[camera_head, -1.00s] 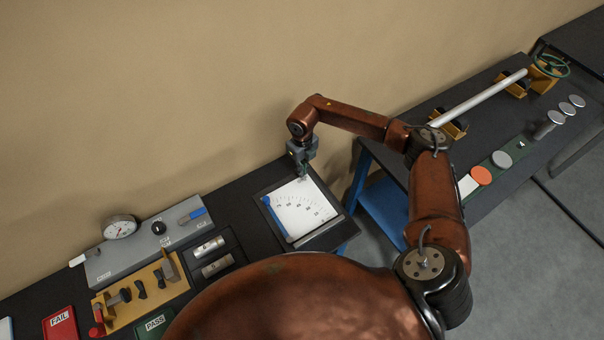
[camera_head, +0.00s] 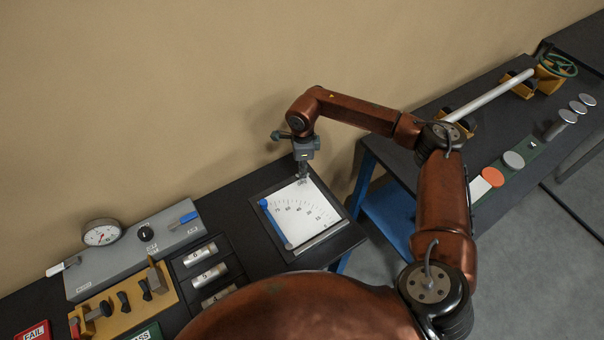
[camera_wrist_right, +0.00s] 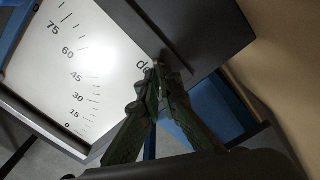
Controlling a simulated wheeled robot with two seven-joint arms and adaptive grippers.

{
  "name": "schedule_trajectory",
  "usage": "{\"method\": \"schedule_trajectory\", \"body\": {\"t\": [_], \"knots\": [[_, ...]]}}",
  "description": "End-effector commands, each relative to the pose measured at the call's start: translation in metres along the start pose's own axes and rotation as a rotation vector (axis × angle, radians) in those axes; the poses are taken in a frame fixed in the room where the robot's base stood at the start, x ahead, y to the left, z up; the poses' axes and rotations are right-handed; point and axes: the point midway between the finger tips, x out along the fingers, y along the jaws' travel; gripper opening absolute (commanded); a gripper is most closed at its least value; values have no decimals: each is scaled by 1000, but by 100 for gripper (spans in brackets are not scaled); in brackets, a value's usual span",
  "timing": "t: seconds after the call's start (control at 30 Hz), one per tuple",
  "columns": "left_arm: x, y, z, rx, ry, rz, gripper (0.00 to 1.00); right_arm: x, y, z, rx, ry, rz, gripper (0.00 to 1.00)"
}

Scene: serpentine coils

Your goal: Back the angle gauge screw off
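The angle gauge (camera_head: 322,236) is a white plate with a degree scale in a dark frame, with a blue bar (camera_head: 272,222) along its left side. The right wrist view shows its scale (camera_wrist_right: 62,65) at upper left. My right gripper (camera_head: 302,180) points down at the gauge's upper corner. In the right wrist view its green fingers (camera_wrist_right: 158,72) converge and look shut at the tips, near the "deg" lettering. I cannot make out the screw; the fingertips cover that spot, so I cannot tell whether it is between them. My left gripper is not in view.
A grey box with a dial (camera_head: 102,233) and a yellow fixture (camera_head: 130,305) stand at left, beside a dark rack of metal cylinders (camera_head: 208,275). At right, another bench holds a long rod (camera_head: 490,97), a green handwheel (camera_head: 557,64) and several discs. The wall is close behind.

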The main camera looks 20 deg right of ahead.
Motion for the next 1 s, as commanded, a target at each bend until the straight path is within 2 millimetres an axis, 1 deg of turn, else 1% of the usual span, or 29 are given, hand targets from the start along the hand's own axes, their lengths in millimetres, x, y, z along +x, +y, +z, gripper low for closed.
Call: {"method": "schedule_trajectory", "body": {"t": [0.03,0.2,0.4,0.7,1.0], "knots": [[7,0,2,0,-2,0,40,9,3,-1,-42,6,7,0],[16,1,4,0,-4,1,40,9,3,-1,-174,5,8,0],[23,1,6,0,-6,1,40,9,4,-1,-285,6,11,0],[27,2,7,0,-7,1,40,8,4,-2,-364,6,12,0],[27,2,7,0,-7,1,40,7,4,-2,-374,7,13,0]]}}
